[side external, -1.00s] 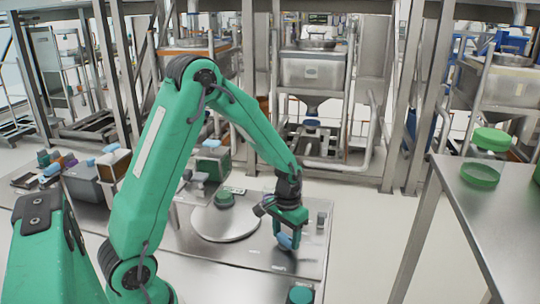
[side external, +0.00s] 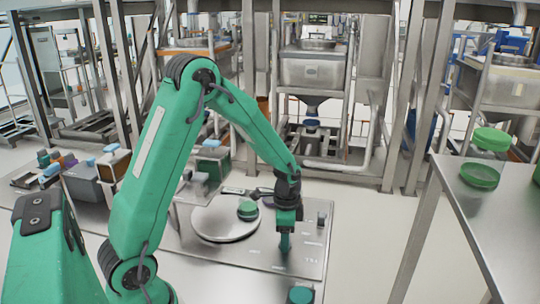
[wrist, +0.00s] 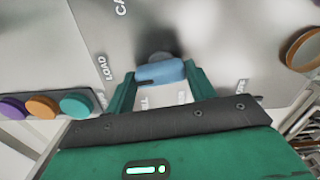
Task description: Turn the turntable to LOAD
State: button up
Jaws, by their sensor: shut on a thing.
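The turntable (side external: 215,228) is a pale round disc on a metal table, left of my gripper in the side view. A green round piece (side external: 248,210) sits near its right edge. My gripper (side external: 285,246) points down over the table, right of the disc. In the wrist view my gripper (wrist: 160,82) is shut on a blue handle (wrist: 160,72), one finger on each side. The handle stands by a grey round base on the panel. The printed word LOAD (wrist: 104,68) lies left of the handle. In the side view the handle is hidden by my gripper.
Purple (wrist: 12,108), orange (wrist: 43,107) and teal (wrist: 77,103) round pieces line the left of the wrist view. An orange-brown ring (wrist: 302,50) is at the right. A small post (side external: 321,219) stands right of my gripper. A steel table (side external: 480,215) is farther right.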

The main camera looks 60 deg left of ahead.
jog(key=shift+m, duration=0.8)
jog(key=o, duration=1)
jog(key=shift+r, duration=3.95)
